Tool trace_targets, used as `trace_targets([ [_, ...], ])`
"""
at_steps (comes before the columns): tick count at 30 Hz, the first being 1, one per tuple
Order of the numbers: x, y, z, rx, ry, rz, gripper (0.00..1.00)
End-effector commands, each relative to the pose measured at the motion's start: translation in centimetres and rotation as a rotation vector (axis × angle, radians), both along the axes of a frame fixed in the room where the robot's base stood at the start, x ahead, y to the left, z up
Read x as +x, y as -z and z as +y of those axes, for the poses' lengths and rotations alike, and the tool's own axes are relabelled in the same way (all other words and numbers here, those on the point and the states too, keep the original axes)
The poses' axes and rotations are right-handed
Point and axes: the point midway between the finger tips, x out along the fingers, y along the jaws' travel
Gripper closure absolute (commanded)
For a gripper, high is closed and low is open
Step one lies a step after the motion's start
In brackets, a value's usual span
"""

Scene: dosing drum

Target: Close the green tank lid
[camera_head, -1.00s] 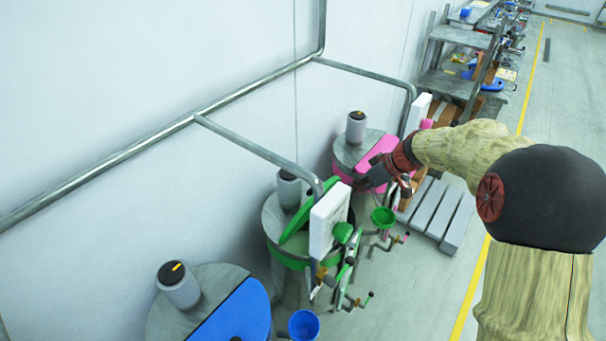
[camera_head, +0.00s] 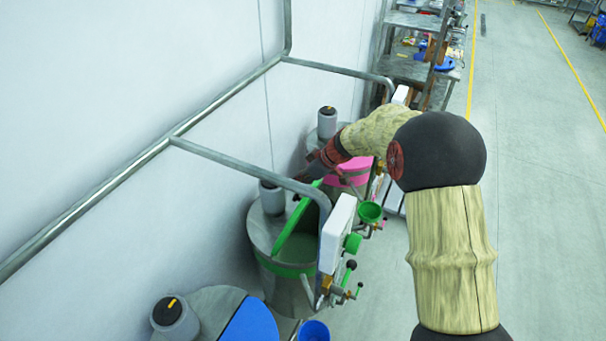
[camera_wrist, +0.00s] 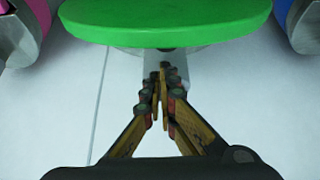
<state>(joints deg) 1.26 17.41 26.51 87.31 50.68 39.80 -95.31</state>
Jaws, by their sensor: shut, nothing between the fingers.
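The green lid (camera_head: 296,222) stands raised and tilted on the green tank (camera_head: 262,238), whose opening shows beside it. In the wrist view the green lid (camera_wrist: 165,24) spans the top of the picture as a rounded panel. My gripper (camera_head: 314,168) is at the far upper end of the lid, partly hidden by its own wrist. In the wrist view my gripper (camera_wrist: 162,75) is shut and empty, with its fingertips just below the lid's edge in the picture. I cannot tell whether they touch it.
A pipe rail (camera_head: 245,163) passes over the green tank. A white box (camera_head: 337,233) and green-handled valves stand at its right side. The pink-lidded tank (camera_head: 350,172) is behind, and the blue-lidded tank (camera_head: 250,325) is in front. Open floor (camera_head: 540,200) lies to the right.

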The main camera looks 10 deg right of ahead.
Motion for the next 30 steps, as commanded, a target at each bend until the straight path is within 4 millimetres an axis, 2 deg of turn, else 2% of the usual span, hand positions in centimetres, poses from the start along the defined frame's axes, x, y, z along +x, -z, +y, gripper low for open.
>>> trace_targets([
  [4, 0.7, 1.6, 1.0, 0.000, 0.000, 0.000, 1.00],
  [9, 1.1, 2.6, 1.6, -0.001, 0.000, -0.001, 1.00],
  [30, 1.6, 3.1, 1.3, 0.019, 0.003, -0.016, 1.00],
])
